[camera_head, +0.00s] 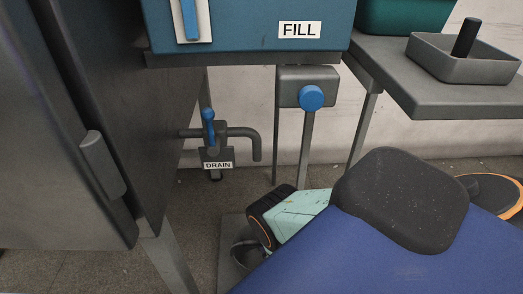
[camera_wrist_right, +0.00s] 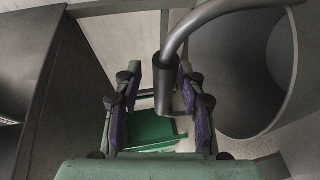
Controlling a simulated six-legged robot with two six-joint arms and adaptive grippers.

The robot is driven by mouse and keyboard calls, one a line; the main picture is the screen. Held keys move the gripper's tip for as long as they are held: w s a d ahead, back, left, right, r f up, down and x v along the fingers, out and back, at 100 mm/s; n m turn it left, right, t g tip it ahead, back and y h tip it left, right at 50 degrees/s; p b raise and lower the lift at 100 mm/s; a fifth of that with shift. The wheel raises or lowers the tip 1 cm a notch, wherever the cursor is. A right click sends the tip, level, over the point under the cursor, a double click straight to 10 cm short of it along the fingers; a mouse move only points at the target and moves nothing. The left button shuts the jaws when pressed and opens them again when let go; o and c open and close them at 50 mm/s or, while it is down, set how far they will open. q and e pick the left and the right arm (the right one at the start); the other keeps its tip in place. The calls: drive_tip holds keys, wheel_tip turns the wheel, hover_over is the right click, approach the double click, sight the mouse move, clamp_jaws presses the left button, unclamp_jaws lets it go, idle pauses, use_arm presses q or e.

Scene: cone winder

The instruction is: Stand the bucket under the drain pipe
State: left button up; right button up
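The drain pipe (camera_head: 256,145) in the camera_head view is a grey pipe bending down, beside a blue-handled valve (camera_head: 209,128) with a DRAIN label. In the right wrist view, my right gripper (camera_wrist_right: 161,75) has its two purple-padded fingers apart. A dark sleeve-like grip (camera_wrist_right: 166,85) on a curved grey tube shows between them, with a gap at the left finger. A large dark rounded shell (camera_wrist_right: 240,75) at the right looks like the bucket. No bucket is clear in the camera_head view; my arm covers the lower right. My left gripper is not in view.
A dark cabinet (camera_head: 60,130) stands at the left. A blue tank labelled FILL (camera_head: 245,28) hangs above the drain. A grey table (camera_head: 430,90) bears a shallow tray (camera_head: 470,68) and a teal container (camera_head: 400,15). Bare floor (camera_head: 195,215) lies below the pipe.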

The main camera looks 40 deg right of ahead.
use_arm(q)
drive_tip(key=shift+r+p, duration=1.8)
drive_tip(key=shift+p, duration=0.1)
use_arm(e)
drive_tip(key=v, duration=1.2)
